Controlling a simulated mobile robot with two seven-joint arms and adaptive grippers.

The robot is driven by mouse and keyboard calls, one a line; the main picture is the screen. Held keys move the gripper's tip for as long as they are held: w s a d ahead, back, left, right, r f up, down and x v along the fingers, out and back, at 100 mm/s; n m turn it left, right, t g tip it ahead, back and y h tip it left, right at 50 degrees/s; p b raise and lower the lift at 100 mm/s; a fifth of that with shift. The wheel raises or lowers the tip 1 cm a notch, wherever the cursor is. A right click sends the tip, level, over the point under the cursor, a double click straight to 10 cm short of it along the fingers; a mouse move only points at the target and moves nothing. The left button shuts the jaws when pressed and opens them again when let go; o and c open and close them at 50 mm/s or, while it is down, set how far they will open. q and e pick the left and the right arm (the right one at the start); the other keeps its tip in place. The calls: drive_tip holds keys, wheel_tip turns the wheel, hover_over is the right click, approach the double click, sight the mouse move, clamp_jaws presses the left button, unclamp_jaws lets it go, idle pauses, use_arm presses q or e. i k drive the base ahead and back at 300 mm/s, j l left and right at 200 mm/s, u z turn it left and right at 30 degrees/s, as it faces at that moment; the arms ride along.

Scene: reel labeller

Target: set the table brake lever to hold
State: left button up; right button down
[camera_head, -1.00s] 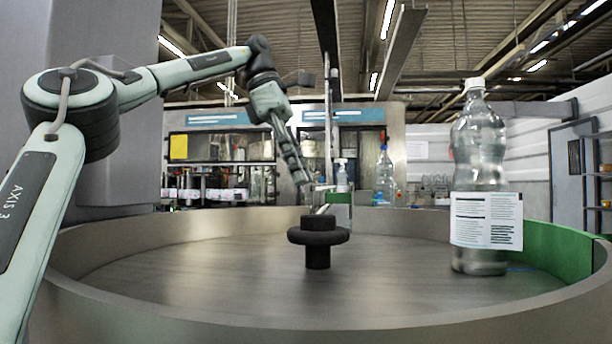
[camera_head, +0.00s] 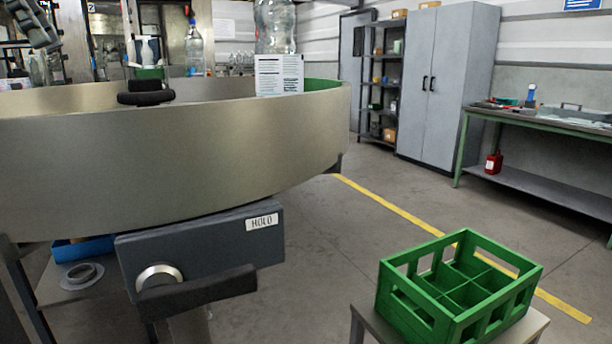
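The brake lever (camera_head: 197,292) is a dark bar on a round metal pivot (camera_head: 159,277), on the front of a grey box below the round table (camera_head: 180,150). It points right, with its free end slightly raised. A white HOLD label (camera_head: 262,222) sits on the box's upper right, above the lever's free end. Any other label on the box is not visible. My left gripper (camera_head: 45,44) shows only in part at the top left edge, above the table and far from the lever; whether it is open is unclear.
A labelled clear bottle (camera_head: 278,78) stands on the table beside its green section. A green crate (camera_head: 458,290) rests on a small stand at the lower right. A blue bin (camera_head: 84,248) is below the table at left. Open floor lies between table and cabinet (camera_head: 445,85).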

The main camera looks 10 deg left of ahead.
sight(163, 293)
drive_tip(key=k, duration=1.45)
